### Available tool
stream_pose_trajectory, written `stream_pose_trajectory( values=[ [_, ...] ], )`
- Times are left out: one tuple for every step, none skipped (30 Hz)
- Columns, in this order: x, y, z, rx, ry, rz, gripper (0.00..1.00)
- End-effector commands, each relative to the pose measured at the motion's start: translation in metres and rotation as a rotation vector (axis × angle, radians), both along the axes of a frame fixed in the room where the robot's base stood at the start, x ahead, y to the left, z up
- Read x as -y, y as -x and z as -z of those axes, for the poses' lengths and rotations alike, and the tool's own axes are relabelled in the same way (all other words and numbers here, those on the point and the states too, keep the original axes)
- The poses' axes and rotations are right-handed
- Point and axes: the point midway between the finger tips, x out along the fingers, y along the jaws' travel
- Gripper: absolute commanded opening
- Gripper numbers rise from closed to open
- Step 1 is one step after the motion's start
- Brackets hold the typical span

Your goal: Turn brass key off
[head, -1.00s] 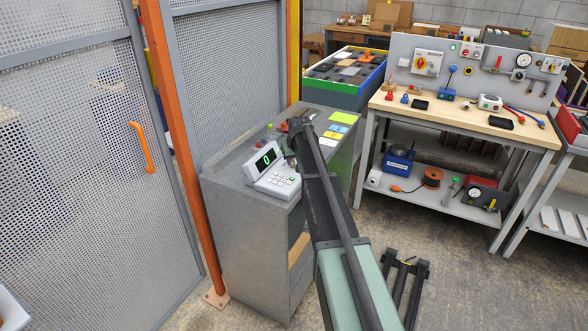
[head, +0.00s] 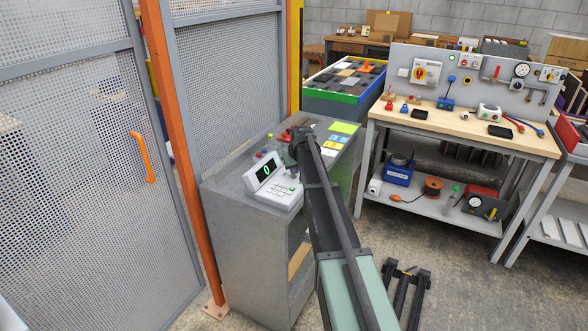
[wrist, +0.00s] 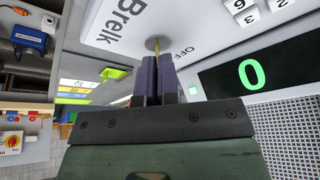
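The brass key (wrist: 157,53) stands in a round metal lock on the white panel of the Brelk device, in the wrist view. The word OFF is printed beside the lock. My gripper (wrist: 157,60) has its two purple fingers close together, with the key's thin brass edge between their tips. The fingers hide most of the key, so I cannot tell its turn angle. In the head view the white device (head: 277,183) stands on a grey cabinet, its display showing a green 0. My gripper (head: 292,173) is at its right side, and the key cannot be made out there.
The grey cabinet (head: 235,225) stands beside a mesh fence with an orange post (head: 178,150). Coloured cards (head: 338,138) and small red and green items lie behind the device. A workbench (head: 465,130) with panel controls stands to the right, with open floor between.

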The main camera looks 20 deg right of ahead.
Motion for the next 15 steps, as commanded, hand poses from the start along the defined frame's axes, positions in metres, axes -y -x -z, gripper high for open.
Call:
stream_pose_trajectory(
  values=[
    [0.0007, 0.0003, 0.0002, -0.001, 0.0, -0.026, 0.0],
    [0.0006, 0.0002, 0.0002, -0.001, 0.0, -0.047, 0.0],
    [0.0006, 0.0, 0.0002, -0.001, 0.0, -0.075, 0.0],
    [0.0008, 0.0, 0.0002, -0.001, 0.0, -0.097, 0.0],
    [0.0008, -0.0001, 0.0001, 0.0, -0.001, -0.121, 0.0],
    [0.0008, -0.0002, 0.0001, 0.0, -0.001, -0.155, 0.0],
    [0.001, -0.0003, 0.0002, -0.001, 0.0, -0.18, 0.0],
    [0.001, -0.0003, 0.0002, -0.001, -0.001, -0.206, 0.0],
    [0.0012, -0.0003, 0.0002, -0.001, -0.001, -0.242, 0.0],
    [0.0015, -0.0003, 0.0002, -0.001, -0.001, -0.268, 0.0],
    [0.0017, -0.0005, 0.0002, 0.0, -0.001, -0.294, 0.0],
    [0.0018, -0.0003, 0.0002, -0.001, -0.001, -0.329, 0.0],
    [0.002, -0.0004, 0.0003, -0.001, 0.0, -0.354, 0.0],
    [0.0021, -0.0005, 0.0002, -0.001, -0.001, -0.379, 0.0],
    [0.0021, -0.0006, 0.0001, 0.0, 0.0, -0.412, 0.0]
  ],
)
